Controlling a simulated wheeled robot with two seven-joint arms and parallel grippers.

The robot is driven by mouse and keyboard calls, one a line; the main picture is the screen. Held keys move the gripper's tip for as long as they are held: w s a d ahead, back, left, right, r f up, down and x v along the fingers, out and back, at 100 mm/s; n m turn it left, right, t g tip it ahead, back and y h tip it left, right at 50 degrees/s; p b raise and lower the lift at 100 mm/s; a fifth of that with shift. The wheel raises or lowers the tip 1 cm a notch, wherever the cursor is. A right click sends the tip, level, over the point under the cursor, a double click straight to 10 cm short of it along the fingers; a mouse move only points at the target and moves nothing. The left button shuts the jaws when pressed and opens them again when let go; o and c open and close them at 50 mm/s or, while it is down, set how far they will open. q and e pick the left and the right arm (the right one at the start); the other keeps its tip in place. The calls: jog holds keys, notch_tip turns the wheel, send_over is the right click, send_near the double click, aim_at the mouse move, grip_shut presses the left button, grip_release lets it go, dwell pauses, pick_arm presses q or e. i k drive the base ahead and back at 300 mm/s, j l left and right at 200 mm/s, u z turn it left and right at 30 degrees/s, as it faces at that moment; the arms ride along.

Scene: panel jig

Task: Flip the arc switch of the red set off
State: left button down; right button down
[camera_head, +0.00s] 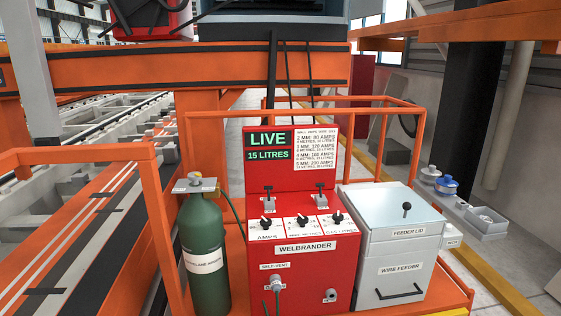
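The red set (257,172), labelled WELBRANDER, stands upright at the middle front. Its dark display (268,145) reads LIVE and 15 LITRES. Two toggle switches stand on its sloped panel, a left switch (268,196) and a right switch (320,195). Their small labels are too small to read, so I cannot tell which is the arc switch. Both levers look tilted up. Below them are three black knobs, the left one (266,222) marked AMPS. Neither of my grippers is in view.
A green gas cylinder (204,245) stands close left of the red set. A grey wire feeder box (395,270) with a black lid knob (407,206) stands close right. An orange rail (362,118) runs behind. Small items lie on a grey ledge (482,222) at right.

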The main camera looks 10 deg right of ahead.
aim_at(320, 185)
jog(key=i+l+u, duration=0.5)
jog(key=i+l, duration=0.3)
jog(key=i, duration=0.1)
